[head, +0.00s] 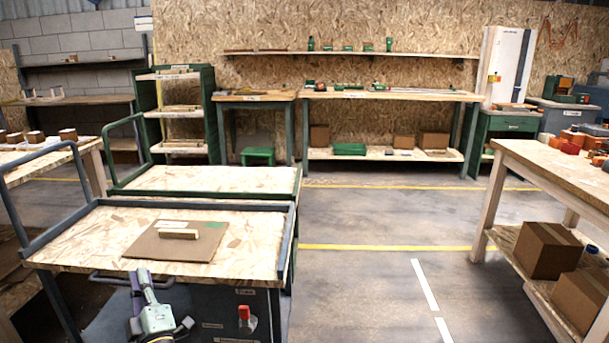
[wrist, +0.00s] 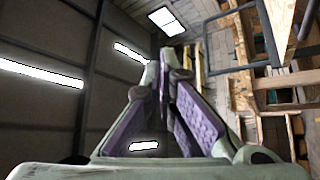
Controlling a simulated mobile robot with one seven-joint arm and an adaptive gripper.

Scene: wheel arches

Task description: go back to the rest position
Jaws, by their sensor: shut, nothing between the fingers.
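My gripper (head: 137,264) is low at the left of centre in the head view, in front of the near edge of the cart (head: 262,228). It points up and away, and its fingers look together. In the wrist view my gripper (wrist: 165,62) has its two purple-padded fingers closing to a point at the tips, with nothing held. Behind it the wrist view shows a dark ribbed wall, bright strip lights and wooden frames.
On the cart lies a brown board (head: 150,246) with a small wooden block (head: 178,234) on it. A green-railed cart (head: 230,178) stands behind. A wooden table (head: 560,166) with cardboard boxes (head: 546,250) beneath is at right. The floor (head: 370,270) between is clear.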

